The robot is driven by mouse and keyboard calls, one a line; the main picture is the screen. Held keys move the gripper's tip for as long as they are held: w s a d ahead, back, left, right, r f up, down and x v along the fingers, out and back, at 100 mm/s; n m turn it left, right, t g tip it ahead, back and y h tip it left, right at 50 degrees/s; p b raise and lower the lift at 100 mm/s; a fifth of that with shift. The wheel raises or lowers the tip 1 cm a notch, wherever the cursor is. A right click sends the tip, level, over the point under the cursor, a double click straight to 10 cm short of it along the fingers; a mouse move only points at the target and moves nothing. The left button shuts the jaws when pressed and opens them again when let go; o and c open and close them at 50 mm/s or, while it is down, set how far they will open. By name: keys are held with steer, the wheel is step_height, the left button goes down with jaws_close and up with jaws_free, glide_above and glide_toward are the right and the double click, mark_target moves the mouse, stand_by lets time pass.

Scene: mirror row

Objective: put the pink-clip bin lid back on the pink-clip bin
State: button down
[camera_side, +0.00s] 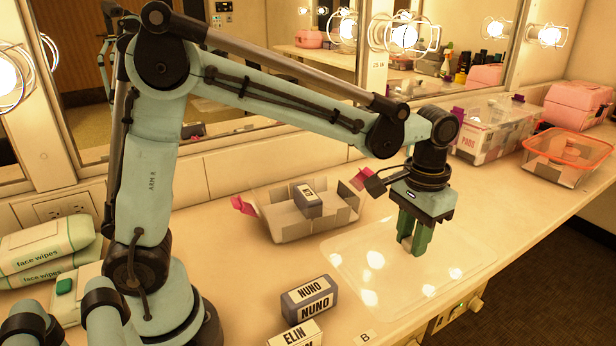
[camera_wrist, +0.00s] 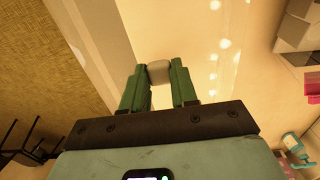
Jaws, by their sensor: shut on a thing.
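The pink-clip bin (camera_side: 283,223) stands uncovered on the counter, left of my gripper, with pink clips at its two ends. A grey labelled block (camera_side: 308,203) sits inside it. The clear lid (camera_side: 365,285) is a flat see-through sheet with bright bulb reflections, to the right and front of the bin. My gripper (camera_side: 414,246) points down over the lid, shut on its pale handle (camera_wrist: 158,72), which shows between the fingers in the wrist view. I cannot tell whether the lid touches the counter. In the wrist view, part of the bin (camera_wrist: 297,28) shows at top right.
Grey NUNO block (camera_side: 310,300) and white ELIN block (camera_side: 296,334) stand at the front. A lidded clear bin with purple clips (camera_side: 495,128), an orange-rimmed container (camera_side: 570,148) and a pink case (camera_side: 578,104) stand at right. Face wipes packs (camera_side: 45,238) lie left. Mirrors line the back.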

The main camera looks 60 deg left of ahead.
steer(key=shift+s+d+r, duration=0.5)
steer(key=shift+d+r, duration=0.05)
steer(key=shift+d, duration=0.2)
steer(key=shift+a+r, duration=0.2)
steer(key=shift+a, duration=0.05)
steer(key=s+a+r, duration=0.1)
steer(key=a+r, duration=0.2)
steer(key=a, duration=1.3)
steer(key=s+a+r, duration=0.1)
steer(key=a+r, duration=0.2)
steer(key=a, duration=1.3)
steer(key=shift+m, duration=0.4)
steer(key=shift+d+f, duration=0.15)
steer(key=shift+f, duration=1.9)
steer(key=shift+d+f, duration=0.1)
steer(key=shift+f, duration=1.95)
steer(key=c, duration=0.8)
jaws_free()
